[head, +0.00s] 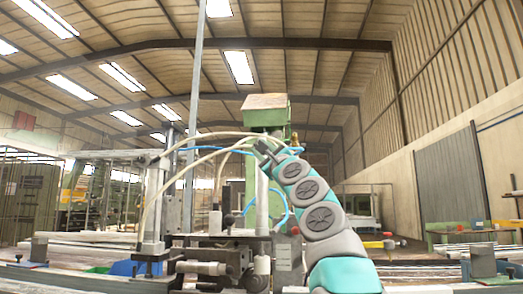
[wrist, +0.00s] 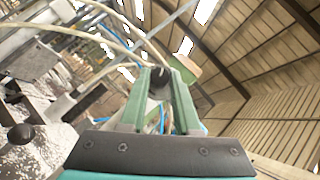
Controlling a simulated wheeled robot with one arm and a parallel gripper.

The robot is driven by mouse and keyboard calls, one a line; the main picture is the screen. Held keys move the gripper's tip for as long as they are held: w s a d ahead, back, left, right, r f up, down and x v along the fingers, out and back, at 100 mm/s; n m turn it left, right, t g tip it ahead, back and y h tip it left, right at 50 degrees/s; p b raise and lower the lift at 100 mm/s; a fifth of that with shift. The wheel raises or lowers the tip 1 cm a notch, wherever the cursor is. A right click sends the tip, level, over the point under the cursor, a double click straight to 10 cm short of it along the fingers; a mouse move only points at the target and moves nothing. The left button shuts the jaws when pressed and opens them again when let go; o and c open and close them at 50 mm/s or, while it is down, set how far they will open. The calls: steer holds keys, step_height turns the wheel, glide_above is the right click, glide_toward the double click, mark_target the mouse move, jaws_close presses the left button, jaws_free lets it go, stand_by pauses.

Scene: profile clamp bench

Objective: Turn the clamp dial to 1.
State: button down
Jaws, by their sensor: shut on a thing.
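My gripper (wrist: 160,80) has its two green fingers closed on a dark round knob (wrist: 160,76), which shows between the fingertips in the wrist view. The knob looks like the clamp dial, but no numbers or pointer can be read on it. In the head view my gripper (head: 264,150) is at the upper end of my arm, above the clamp bench's metal fixture (head: 215,255). The knob cannot be made out there.
Pale hoses (head: 180,165) and a blue hose (head: 205,148) loop close to my gripper. A green machine head (head: 264,111) stands behind it. A metal post (head: 153,205) rises on the left. A black ball handle (wrist: 21,133) shows at left in the wrist view.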

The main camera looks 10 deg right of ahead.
steer(key=c, duration=0.6)
jaws_free()
steer(key=shift+b+v, duration=3.2)
steer(key=shift+v, duration=0.7)
